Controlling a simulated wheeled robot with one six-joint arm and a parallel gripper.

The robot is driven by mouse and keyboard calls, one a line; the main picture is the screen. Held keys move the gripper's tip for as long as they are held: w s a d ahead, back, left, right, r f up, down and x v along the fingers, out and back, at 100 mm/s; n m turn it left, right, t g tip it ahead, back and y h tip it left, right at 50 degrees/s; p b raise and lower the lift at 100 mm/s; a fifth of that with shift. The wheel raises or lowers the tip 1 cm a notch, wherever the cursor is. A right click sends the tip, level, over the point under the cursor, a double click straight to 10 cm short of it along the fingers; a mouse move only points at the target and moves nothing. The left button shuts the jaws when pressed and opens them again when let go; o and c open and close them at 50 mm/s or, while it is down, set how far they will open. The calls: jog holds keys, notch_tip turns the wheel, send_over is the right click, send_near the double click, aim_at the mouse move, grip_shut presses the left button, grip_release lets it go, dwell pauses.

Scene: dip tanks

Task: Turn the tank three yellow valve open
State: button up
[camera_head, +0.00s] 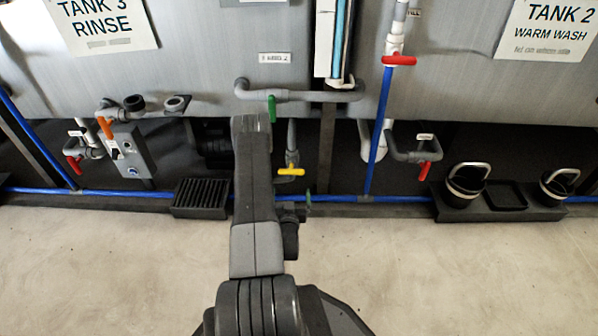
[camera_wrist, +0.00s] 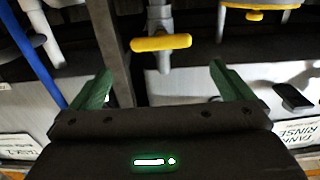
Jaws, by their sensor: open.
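A yellow valve handle (camera_head: 290,172) sits low on a short vertical pipe below the tank, between the TANK 3 and TANK 2 signs. In the wrist view the yellow handle (camera_wrist: 161,43) lies crosswise to its grey pipe, ahead of my gripper and roughly centred between the fingers. My gripper (camera_wrist: 160,85) has its two green fingers spread wide, with nothing between them. The fingers look apart from the handle. In the head view my arm hides most of the gripper; a green fingertip (camera_head: 308,200) shows just below and right of the handle.
A green handle (camera_head: 272,108) is on the grey pipe above. Red handles (camera_head: 427,170) and an orange handle (camera_head: 105,127) are on other pipes. A second yellow piece (camera_wrist: 255,16) shows at the wrist view's top right. A blue pipe (camera_head: 380,130) stands to the right. The floor in front is clear.

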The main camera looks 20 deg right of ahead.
aim_at(291, 174)
jog(key=b+x, duration=0.3)
jog(key=x, duration=1)
jog(key=shift+w+b, duration=0.2)
jog(key=shift+b, duration=0.2)
jog(key=c, duration=0.7)
